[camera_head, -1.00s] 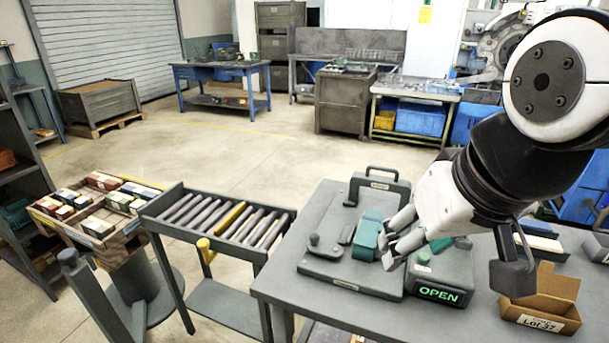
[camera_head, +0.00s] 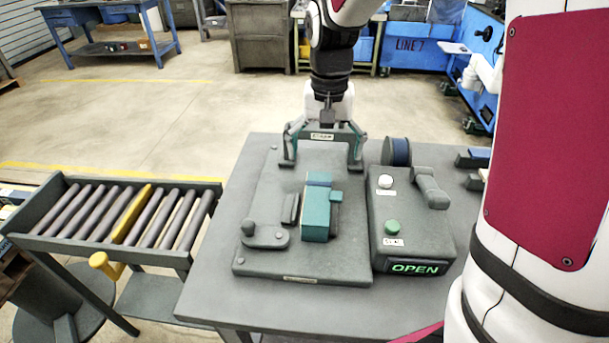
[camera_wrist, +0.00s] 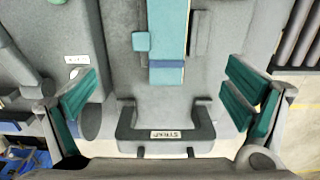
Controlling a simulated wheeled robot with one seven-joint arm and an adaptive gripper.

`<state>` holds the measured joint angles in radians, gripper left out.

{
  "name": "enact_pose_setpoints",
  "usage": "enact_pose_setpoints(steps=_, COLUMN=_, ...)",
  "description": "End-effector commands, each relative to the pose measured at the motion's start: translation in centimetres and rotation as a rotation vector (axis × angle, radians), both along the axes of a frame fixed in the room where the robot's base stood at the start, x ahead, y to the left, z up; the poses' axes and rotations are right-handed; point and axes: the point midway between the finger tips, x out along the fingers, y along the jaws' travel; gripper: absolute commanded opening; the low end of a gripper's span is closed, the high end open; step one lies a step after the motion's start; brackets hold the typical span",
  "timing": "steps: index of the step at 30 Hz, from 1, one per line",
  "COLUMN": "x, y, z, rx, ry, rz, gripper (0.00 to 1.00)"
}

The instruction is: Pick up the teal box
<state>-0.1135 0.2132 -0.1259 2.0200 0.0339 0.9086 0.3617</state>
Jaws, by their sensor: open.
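The teal box (camera_head: 316,215) stands on the grey fixture plate (camera_head: 270,255), between a dark grey jaw (camera_head: 291,208) on its left and a small teal block (camera_head: 336,196) on its right. A blue band crosses its far end. In the wrist view the teal box (camera_wrist: 167,30) is at the top centre, partly cut off by the frame edge. My gripper (camera_head: 324,143) is open and empty at the far end of the plate, with its fingers on either side of the grey arch handle (camera_head: 322,130). My gripper (camera_wrist: 163,98) also shows spread teal pads in the wrist view.
A grey control box (camera_head: 410,220) with white and green buttons and a lit OPEN sign stands right of the plate. A lever knob (camera_head: 262,235) sits at its near left. A roller rack (camera_head: 115,215) stands left of the table (camera_head: 210,285). A dark blue roll (camera_head: 397,152) lies behind the control box.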

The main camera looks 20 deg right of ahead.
Motion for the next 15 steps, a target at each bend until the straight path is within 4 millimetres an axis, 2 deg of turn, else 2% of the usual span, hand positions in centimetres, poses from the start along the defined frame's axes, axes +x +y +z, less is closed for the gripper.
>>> enact_pose_setpoints(steps=12, x=-0.1, y=0.0, z=-6.9, rx=0.0, ry=0.007, rz=-0.001, gripper=0.96)
enact_pose_setpoints(steps=15, x=0.0, y=0.0, z=-7.9, rx=0.0, ry=0.004, rz=0.0, gripper=0.96)
